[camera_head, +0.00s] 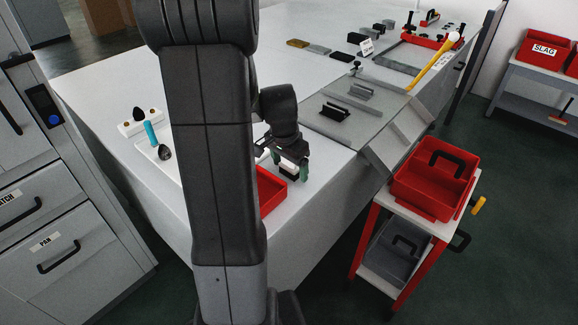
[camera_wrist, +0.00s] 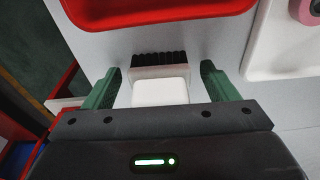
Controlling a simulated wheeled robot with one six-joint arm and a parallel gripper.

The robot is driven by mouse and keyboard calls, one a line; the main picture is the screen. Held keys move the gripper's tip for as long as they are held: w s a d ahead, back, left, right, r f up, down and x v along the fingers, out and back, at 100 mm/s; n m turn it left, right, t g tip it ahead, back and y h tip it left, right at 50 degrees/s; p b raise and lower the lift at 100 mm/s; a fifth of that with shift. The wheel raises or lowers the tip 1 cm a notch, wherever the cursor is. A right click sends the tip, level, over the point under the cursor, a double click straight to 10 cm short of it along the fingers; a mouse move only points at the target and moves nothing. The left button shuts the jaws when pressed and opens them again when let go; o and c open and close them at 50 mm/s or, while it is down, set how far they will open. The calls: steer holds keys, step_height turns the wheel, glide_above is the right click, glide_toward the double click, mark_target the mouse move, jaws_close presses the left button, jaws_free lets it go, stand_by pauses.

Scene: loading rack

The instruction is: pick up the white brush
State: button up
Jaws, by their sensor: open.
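The white brush shows in the wrist view, with a white block-like handle (camera_wrist: 160,92) and a row of black bristles (camera_wrist: 160,59) pointing toward the top of the picture. My gripper (camera_wrist: 163,80) is open, with one green finger on each side of the brush and a visible gap on both sides. In the head view my gripper (camera_head: 291,168) is low over the white table, beside a red tray. The brush (camera_head: 288,170) is partly hidden by the fingers there.
A red tray (camera_head: 271,190) lies close beside the brush, partly behind my arm. A white tray (camera_wrist: 262,62) is at the right in the wrist view. A cart with a red bin (camera_head: 428,185) stands off the table's front edge.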

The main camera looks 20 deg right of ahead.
steer(key=shift+f, duration=0.1)
steer(key=shift+c, duration=0.4)
steer(key=c, duration=1)
step_height(320, 180, up, 10)
steer(key=shift+r, duration=0.1)
